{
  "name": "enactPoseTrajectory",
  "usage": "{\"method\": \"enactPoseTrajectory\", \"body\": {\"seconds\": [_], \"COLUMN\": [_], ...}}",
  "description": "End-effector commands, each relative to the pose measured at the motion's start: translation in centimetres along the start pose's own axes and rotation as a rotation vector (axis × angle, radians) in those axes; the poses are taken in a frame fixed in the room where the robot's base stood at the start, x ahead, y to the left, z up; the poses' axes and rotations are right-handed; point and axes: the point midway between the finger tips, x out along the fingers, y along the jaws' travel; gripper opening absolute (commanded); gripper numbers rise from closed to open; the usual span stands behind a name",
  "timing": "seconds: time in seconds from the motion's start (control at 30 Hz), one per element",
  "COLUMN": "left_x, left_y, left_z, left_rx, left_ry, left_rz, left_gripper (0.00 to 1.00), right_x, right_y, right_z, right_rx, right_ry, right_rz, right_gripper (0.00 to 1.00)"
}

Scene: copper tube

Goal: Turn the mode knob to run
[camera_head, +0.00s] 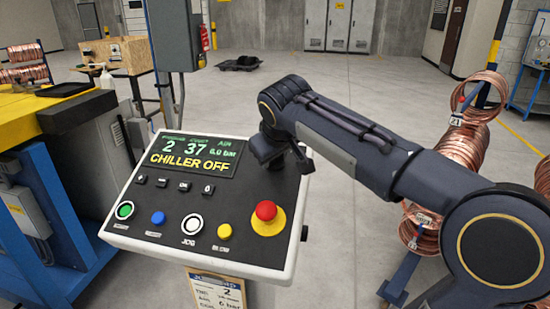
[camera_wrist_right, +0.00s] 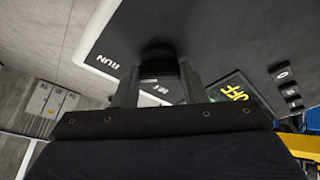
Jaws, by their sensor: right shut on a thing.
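The control panel (camera_head: 180,222) is a tilted dark box with a white rim. The black mode knob (camera_wrist_right: 157,60) is near its upper right edge and is hidden behind my right gripper in the head view. My right gripper (camera_head: 282,160) reaches down to the panel there. In the right wrist view its two fingers (camera_wrist_right: 158,80) are shut on the knob, one on each side. The white RUN label (camera_wrist_right: 108,62) is left of the knob in that view. Another white label below the knob is too small to read. My left gripper is not in view.
The panel display (camera_head: 193,155) reads CHILLER OFF. A red emergency button (camera_head: 266,210) and several coloured buttons are on the panel's lower part. Copper coils (camera_head: 460,150) stand on a rack at right. A blue and yellow machine (camera_head: 40,115) is at left. The floor behind is mostly open.

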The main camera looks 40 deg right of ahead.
Motion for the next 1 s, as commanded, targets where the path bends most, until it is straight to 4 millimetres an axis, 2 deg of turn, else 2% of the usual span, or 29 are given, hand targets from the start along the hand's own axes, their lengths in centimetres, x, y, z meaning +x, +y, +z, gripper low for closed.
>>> {"method": "enactPoseTrajectory", "body": {"seconds": [0.63, 0.67, 0.8, 1.0], "left_x": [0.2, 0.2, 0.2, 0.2], "left_y": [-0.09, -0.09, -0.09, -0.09], "left_z": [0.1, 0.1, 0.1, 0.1], "left_rx": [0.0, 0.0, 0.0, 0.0], "left_ry": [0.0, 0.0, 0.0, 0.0], "left_rz": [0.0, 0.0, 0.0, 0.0], "left_gripper": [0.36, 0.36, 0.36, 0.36], "right_x": [-0.01, -0.01, 0.0, 0.0], "right_y": [-0.03, -0.03, -0.02, -0.02], "right_z": [0.03, 0.03, 0.02, 0.01], "right_rx": [0.048, 0.048, 0.048, 0.047], "right_ry": [-0.002, -0.002, -0.002, -0.001], "right_rz": [0.014, 0.014, 0.014, 0.014], "right_gripper": [0.15, 0.41, 0.59, 0.6]}}
